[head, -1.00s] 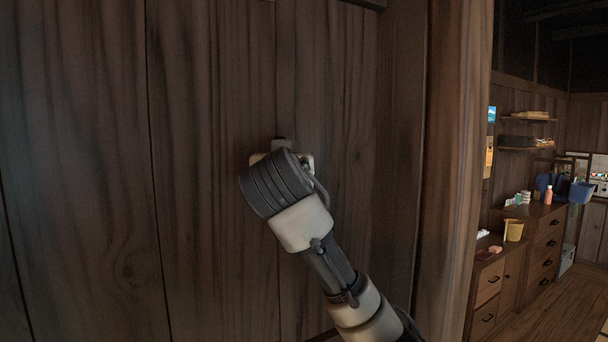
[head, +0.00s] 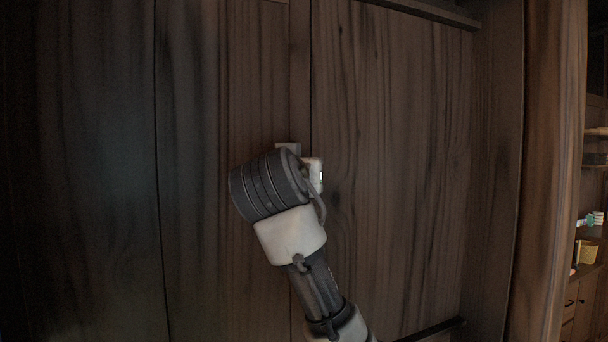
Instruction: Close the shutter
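The shutter (head: 215,85) is a dark brown wall of vertical wooden boards filling the left and middle of the head view. An upright edge near the middle separates it from another wooden panel (head: 395,170) on the right. My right arm comes in from the lower right. Its gripper (head: 300,160) is up against the boards at that upright edge, mostly hidden behind my thick dark wrist. Only small pale parts of the gripper show, so its fingers and any grip are hidden. My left gripper is out of view.
A thick wooden post (head: 547,170) stands right of the panels. A dark rail (head: 425,12) runs along the top.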

